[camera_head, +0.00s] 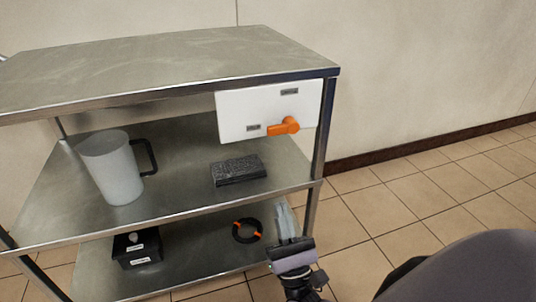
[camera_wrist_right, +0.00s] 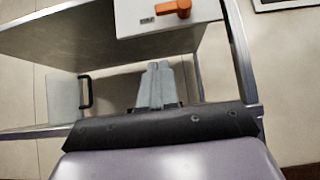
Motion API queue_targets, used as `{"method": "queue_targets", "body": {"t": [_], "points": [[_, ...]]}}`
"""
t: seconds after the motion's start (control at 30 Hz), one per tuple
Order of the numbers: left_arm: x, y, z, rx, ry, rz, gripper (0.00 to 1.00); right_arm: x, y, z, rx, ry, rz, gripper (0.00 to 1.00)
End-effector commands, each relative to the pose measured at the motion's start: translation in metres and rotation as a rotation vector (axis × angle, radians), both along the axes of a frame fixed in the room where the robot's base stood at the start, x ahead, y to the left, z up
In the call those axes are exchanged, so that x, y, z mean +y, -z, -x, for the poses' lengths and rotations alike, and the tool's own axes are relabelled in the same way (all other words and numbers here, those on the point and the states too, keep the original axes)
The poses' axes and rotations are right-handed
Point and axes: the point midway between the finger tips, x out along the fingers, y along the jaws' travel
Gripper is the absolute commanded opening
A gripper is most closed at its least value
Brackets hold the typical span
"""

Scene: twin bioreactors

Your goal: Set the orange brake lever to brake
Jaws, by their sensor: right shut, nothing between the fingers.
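The orange brake lever (camera_head: 284,127) sits on a white panel (camera_head: 240,110) under the right end of the cart's top shelf. Its handle points left, toward a small grey label (camera_head: 253,127). A second label (camera_head: 289,91) is above the lever; the words are too small to read. The lever also shows at the top of the right wrist view (camera_wrist_right: 174,9). My right gripper (camera_head: 282,207) is below the lever and apart from it, fingers pointing up. Its fingers (camera_wrist_right: 159,66) are together and empty. My left gripper is out of view.
The steel cart's middle shelf holds a grey jug (camera_head: 112,168) and a dark keyboard-like block (camera_head: 239,170). The lower shelf holds a black box (camera_head: 137,248) and a black-and-orange ring (camera_head: 247,230). A cart post (camera_head: 321,130) stands right of the panel. Tiled floor to the right is clear.

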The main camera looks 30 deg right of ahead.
Motion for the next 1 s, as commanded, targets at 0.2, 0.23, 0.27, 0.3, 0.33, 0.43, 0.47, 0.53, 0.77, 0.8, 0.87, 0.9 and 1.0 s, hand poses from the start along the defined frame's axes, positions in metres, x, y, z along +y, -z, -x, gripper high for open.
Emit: {"method": "queue_targets", "body": {"t": [0.2, 0.23, 0.27, 0.3, 0.33, 0.43, 0.47, 0.53, 0.77, 0.8, 0.87, 0.9, 1.0], "points": [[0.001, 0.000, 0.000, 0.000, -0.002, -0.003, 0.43, -0.002, -0.008, -0.007, -0.002, 0.001, 0.001, 0.00], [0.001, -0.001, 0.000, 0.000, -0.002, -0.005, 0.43, -0.002, -0.011, -0.010, -0.002, 0.001, 0.001, 0.00], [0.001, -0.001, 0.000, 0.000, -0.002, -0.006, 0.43, -0.003, -0.015, -0.013, -0.003, 0.001, 0.001, 0.00], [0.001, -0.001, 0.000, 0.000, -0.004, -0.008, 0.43, -0.004, -0.020, -0.018, -0.003, 0.000, 0.001, 0.00], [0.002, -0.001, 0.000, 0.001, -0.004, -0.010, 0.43, -0.005, -0.024, -0.022, -0.004, 0.001, 0.000, 0.00], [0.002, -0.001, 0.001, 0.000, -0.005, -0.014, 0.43, -0.009, -0.040, -0.037, -0.004, 0.001, 0.001, 0.00], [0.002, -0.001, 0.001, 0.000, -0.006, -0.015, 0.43, -0.010, -0.045, -0.041, -0.005, 0.001, 0.001, 0.00], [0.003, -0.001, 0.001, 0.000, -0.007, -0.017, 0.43, -0.013, -0.056, -0.052, -0.005, 0.002, 0.002, 0.00], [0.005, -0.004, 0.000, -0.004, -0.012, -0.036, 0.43, -0.017, -0.090, -0.069, 0.000, 0.000, 0.000, 0.00], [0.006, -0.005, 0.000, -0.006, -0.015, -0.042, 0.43, -0.017, -0.095, -0.068, -0.001, 0.001, 0.001, 0.00], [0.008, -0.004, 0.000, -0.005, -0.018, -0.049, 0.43, -0.016, -0.101, -0.069, 0.000, 0.000, 0.000, 0.00], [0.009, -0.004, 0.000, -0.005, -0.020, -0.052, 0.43, -0.016, -0.104, -0.069, 0.000, 0.001, 0.001, 0.00], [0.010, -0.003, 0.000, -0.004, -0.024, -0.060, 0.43, -0.017, -0.109, -0.069, 0.001, 0.001, 0.002, 0.00]]}}
